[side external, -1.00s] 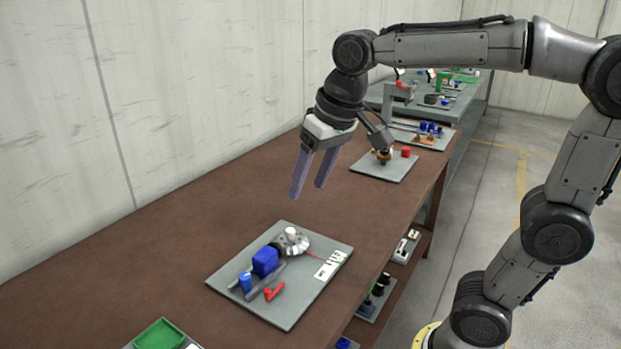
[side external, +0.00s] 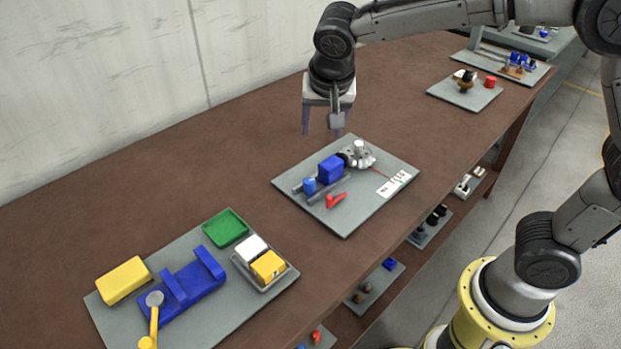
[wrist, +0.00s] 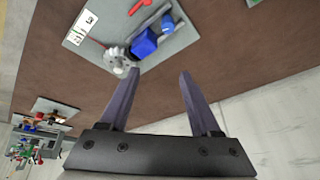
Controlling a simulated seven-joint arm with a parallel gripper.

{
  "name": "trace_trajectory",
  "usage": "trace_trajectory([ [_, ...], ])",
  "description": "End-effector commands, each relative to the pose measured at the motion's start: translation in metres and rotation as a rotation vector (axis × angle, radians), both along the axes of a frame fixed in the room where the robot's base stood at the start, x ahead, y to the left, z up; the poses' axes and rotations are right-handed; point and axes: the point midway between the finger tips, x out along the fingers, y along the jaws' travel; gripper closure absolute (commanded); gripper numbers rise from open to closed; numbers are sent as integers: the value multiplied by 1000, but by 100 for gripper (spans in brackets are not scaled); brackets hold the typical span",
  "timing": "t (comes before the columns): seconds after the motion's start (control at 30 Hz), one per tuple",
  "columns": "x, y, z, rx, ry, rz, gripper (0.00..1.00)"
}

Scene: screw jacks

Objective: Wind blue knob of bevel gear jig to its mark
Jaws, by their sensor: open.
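The jig is a grey plate (side external: 345,222) on the brown bench. On it are a blue block (side external: 330,169), a small blue cylindrical knob (side external: 309,186) beside it, and a grey toothed gear (side external: 357,154) with a white top. A thin red pointer runs from the gear toward a white marked card (side external: 393,184); the marks are too small to read. My gripper (side external: 322,133) is open and empty, above and behind the jig, apart from it. In the wrist view, the fingers (wrist: 159,74) are spread, with the gear (wrist: 117,58), blue block (wrist: 145,42) and blue knob (wrist: 168,24) beyond them.
A red handle-like piece (side external: 336,200) lies near the blue knob. A larger board (side external: 225,310) with blue, yellow and green parts stands at the front left. Another small plate (side external: 450,90) with a red cylinder is at the back right. Bare bench lies between the boards.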

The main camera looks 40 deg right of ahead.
Motion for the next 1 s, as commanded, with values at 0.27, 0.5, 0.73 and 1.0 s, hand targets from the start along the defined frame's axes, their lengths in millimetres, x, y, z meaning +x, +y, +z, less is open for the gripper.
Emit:
trace_trajectory([
  [0.27,-7,35,-37,-41,58,103,36],
  [0.5,2,26,-68,-43,61,100,36],
  [0.73,16,15,-111,-42,62,101,36],
  [1.0,29,5,-149,-41,59,100,36],
])
